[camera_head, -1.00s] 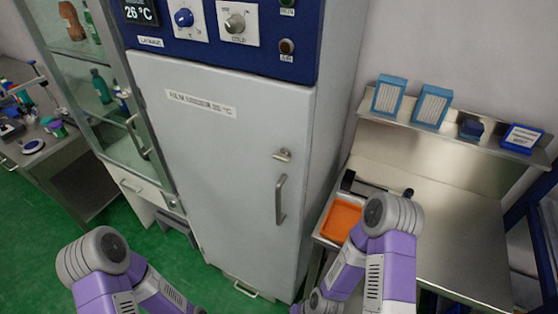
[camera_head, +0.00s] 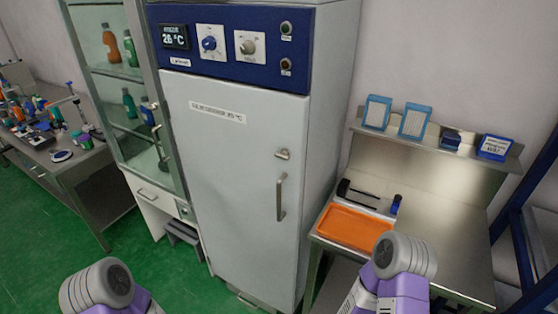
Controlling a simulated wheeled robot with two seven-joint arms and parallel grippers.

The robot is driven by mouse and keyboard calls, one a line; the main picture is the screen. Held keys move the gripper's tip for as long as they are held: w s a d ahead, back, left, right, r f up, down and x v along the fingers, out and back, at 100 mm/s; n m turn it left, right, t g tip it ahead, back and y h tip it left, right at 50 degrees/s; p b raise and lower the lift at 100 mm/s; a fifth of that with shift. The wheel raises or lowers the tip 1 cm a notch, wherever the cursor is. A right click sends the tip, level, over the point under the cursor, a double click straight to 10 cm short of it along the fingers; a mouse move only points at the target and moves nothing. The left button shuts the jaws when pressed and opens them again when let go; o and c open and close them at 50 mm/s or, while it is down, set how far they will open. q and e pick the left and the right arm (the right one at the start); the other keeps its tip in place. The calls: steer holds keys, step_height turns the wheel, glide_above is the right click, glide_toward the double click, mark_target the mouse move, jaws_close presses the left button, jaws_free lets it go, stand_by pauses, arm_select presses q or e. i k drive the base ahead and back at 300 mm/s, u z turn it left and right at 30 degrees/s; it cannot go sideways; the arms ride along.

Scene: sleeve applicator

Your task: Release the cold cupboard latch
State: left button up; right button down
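The cold cupboard (camera_head: 220,180) is a tall white cabinet with a blue control panel (camera_head: 232,46) on top, and its door looks shut. A small metal latch (camera_head: 283,154) sits on the right side of the door, above a vertical bar handle (camera_head: 280,198). Parts of my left arm show at the bottom left and parts of my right arm at the bottom right, in front of the bench. Both are apart from the latch in the picture. Neither gripper is in view.
A steel bench (camera_head: 445,225) with an orange tray (camera_head: 355,227) stands right of the cupboard; its shelf (camera_head: 430,139) holds several blue boxes. A glass cabinet (camera_head: 128,100) and a cluttered side table (camera_head: 75,168) stand left. Green floor (camera_head: 60,235) is open at the lower left.

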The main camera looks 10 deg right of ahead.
mark_target(284, 155)
steer(key=u, duration=0.7)
steer(key=i, duration=0.7)
steer(key=z, duration=0.25)
